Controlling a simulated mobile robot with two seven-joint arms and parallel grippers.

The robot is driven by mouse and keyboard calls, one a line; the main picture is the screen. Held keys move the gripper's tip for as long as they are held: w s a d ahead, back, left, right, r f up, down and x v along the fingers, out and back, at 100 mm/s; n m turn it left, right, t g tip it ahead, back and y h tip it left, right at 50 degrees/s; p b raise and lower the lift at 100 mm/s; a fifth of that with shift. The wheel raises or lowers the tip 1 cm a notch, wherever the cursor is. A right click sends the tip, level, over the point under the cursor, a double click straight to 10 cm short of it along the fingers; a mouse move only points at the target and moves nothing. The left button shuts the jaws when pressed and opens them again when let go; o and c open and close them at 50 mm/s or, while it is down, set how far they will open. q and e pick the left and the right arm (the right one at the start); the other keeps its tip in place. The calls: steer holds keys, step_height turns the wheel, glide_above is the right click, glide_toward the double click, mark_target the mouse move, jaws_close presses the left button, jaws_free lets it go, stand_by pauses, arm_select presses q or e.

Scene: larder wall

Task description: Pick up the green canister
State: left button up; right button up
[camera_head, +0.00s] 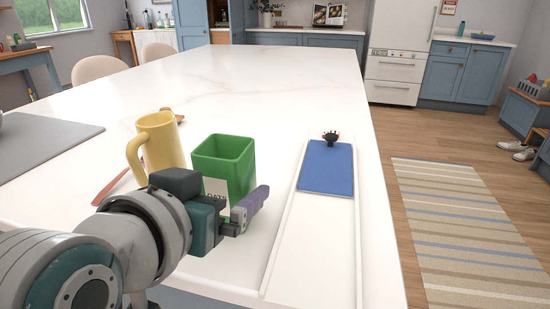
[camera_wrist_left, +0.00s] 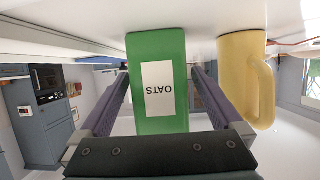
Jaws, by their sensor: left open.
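The green canister (camera_head: 224,160) is square and open-topped, and stands upright on the white island counter. Its white label reads OATS; in the left wrist view the canister (camera_wrist_left: 158,112) appears upside down, between the two fingers. My left gripper (camera_head: 256,200) is open in front of the canister, and its body hides the lower part of the canister in the head view. In the left wrist view the fingers of the left gripper (camera_wrist_left: 160,90) lie on either side of the canister, with no clear contact visible. My right gripper is not in view.
A yellow mug (camera_head: 160,140) stands close beside the canister on its left; it also shows in the left wrist view (camera_wrist_left: 238,75). A blue mat (camera_head: 327,168) with a small dark object (camera_head: 331,136) lies to the right. A grey board (camera_head: 35,143) lies at left.

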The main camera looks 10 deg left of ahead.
arm_select(q)
steer(key=shift+x, duration=0.75)
steer(key=c, duration=1.5)
steer(key=shift+c, duration=0.2)
steer(key=shift+r, duration=0.15)
